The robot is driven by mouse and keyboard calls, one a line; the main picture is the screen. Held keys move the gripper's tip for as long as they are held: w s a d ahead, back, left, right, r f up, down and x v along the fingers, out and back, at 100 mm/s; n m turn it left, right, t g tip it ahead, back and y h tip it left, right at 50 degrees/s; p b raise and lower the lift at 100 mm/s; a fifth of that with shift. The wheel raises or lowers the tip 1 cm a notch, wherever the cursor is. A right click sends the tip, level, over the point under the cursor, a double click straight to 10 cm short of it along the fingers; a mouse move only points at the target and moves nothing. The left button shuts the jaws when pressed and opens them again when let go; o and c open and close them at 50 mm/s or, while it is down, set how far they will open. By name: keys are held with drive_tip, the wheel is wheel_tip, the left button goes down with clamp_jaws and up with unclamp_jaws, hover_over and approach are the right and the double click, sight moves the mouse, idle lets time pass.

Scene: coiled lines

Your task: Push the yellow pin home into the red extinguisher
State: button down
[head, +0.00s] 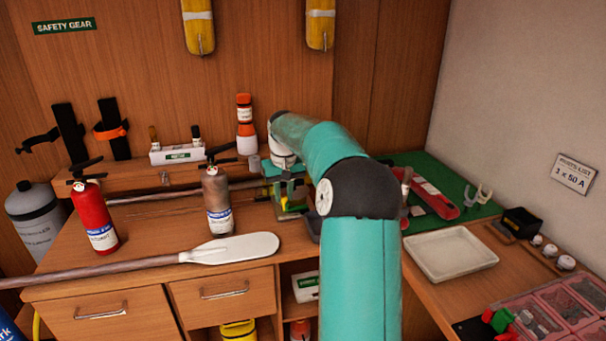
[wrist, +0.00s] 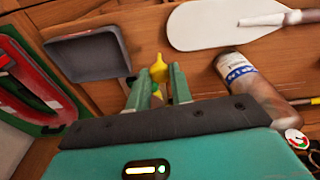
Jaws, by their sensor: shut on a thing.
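My gripper (head: 291,197) is above the bench, right of the faded extinguisher in the head view. In the wrist view my gripper (wrist: 159,84) is shut on the yellow pin (wrist: 158,67), which shows between the green fingertips. The red extinguisher (head: 95,218) stands upright at the left of the bench, with a black handle and a white-and-blue label. It is well apart from my gripper. Its pin hole is too small to make out.
A faded brownish extinguisher (head: 217,203) stands between the red one and my gripper. A paddle (head: 235,249) lies along the front. A white caddy (head: 177,153) stands behind. A pale tray (head: 449,255) and a green mat (head: 480,208) are at right. A dark grey tray (wrist: 88,72) is near my gripper.

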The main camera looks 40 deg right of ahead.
drive_tip(key=w+a+f+n, duration=0.1)
drive_tip(key=a+f, duration=0.6)
drive_tip(key=a, duration=0.5)
drive_tip(key=w+a+f+n, duration=0.2)
drive_tip(key=a+f, duration=0.6)
drive_tip(key=a, duration=0.3)
drive_tip(key=w+a+f+n, duration=0.1)
drive_tip(key=w+a+f, duration=0.1)
drive_tip(key=a+f, duration=0.6)
drive_tip(key=a, duration=0.4)
drive_tip(key=shift+w+a+n+y, duration=0.15)
drive_tip(key=shift+a+n+y, duration=0.15)
drive_tip(key=shift+a, duration=0.05)
drive_tip(key=shift+a+r, duration=0.1)
